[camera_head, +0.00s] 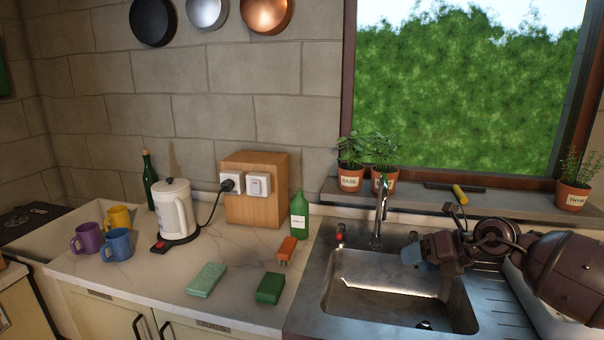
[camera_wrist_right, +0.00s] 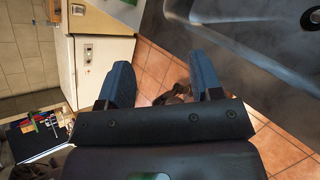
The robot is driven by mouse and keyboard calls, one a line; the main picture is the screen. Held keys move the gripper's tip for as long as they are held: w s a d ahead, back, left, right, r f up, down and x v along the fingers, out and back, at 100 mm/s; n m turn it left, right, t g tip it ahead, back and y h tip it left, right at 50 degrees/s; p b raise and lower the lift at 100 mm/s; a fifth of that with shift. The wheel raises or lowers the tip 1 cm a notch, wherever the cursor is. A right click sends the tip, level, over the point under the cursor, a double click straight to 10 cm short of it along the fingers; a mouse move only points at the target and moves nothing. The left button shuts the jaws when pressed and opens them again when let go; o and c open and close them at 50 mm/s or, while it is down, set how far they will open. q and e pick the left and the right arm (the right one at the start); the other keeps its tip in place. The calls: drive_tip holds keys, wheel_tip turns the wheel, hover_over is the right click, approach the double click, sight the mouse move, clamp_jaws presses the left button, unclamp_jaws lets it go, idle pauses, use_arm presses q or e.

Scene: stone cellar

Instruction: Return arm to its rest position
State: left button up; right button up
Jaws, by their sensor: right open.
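My right arm comes in from the right in the head view, and its right gripper (camera_head: 412,254) hangs over the right part of the metal sink (camera_head: 345,290). In the right wrist view the two blue fingers of the right gripper (camera_wrist_right: 165,85) are spread apart with nothing between them. Below them show the tiled floor (camera_wrist_right: 155,65) and part of a dark surface on the right. My left gripper is not in either view.
The faucet (camera_head: 379,215) stands just left of my right gripper. A dish rack (camera_head: 530,300) lies under my right arm. Potted herbs (camera_head: 351,178) stand on the sill. A kettle (camera_head: 175,210), mugs (camera_head: 118,242), sponges (camera_head: 206,279) and a green bottle (camera_head: 299,218) occupy the left counter.

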drive_tip(key=s+a+r+m+t+y+b, duration=0.1)
drive_tip(key=a+r+m+t+y, duration=0.2)
drive_tip(key=a+y, duration=0.4)
drive_tip(key=s+d+f+m+t+h+b, duration=0.2)
drive_tip(key=s+f+m+h, duration=0.15)
drive_tip(key=f+m, duration=0.45)
drive_tip(key=s+d+f+m+t+h+b, duration=0.1)
drive_tip(key=s+d+f+m+t+h, duration=0.2)
drive_tip(key=f+m, duration=0.5)
drive_tip(key=s+d+f+m+t+h+b, duration=0.1)
drive_tip(key=s+f+m+t+h+b, duration=0.15)
drive_tip(key=f+m+h, duration=0.55)
use_arm(q)
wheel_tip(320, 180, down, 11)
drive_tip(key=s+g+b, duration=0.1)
drive_tip(key=b, duration=0.2)
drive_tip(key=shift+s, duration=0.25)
use_arm(e)
drive_tip(key=s+d+f+m+g, duration=0.3)
drive_tip(key=s+f+m, duration=0.6)
drive_tip(key=s+f, duration=0.9)
drive_tip(key=s+g, duration=0.2)
drive_tip(key=s, duration=0.2)
drive_tip(key=shift+f+m+h, duration=0.2)
drive_tip(key=shift+m+h, duration=0.1)
drive_tip(key=shift+h, duration=0.05)
